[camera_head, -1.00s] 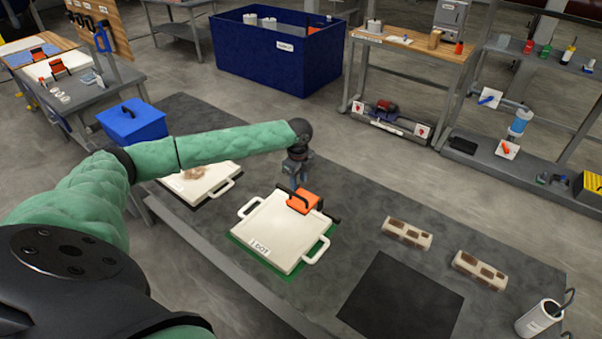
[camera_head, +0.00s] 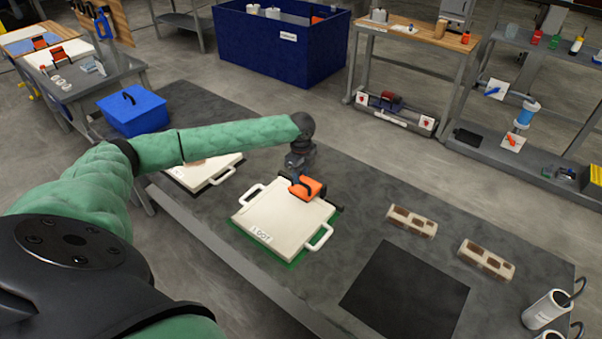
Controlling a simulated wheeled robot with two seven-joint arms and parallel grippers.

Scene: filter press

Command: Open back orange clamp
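The orange clamp (camera_head: 308,188) sits at the back edge of a white filter press plate (camera_head: 283,222) marked "1 DOT", which lies on a green mat (camera_head: 246,234). A black handle shows at the clamp. My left gripper (camera_head: 299,172) points down right behind the clamp, touching it or very close to it. Its fingertips are partly hidden by the clamp, so its opening is unclear. My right gripper does not show.
A second white plate (camera_head: 222,165) lies to the left, partly behind my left arm. A blue box (camera_head: 133,112) stands at the table's far left. Two perforated blocks (camera_head: 411,221) and (camera_head: 486,259) and a black mat (camera_head: 405,290) lie to the right.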

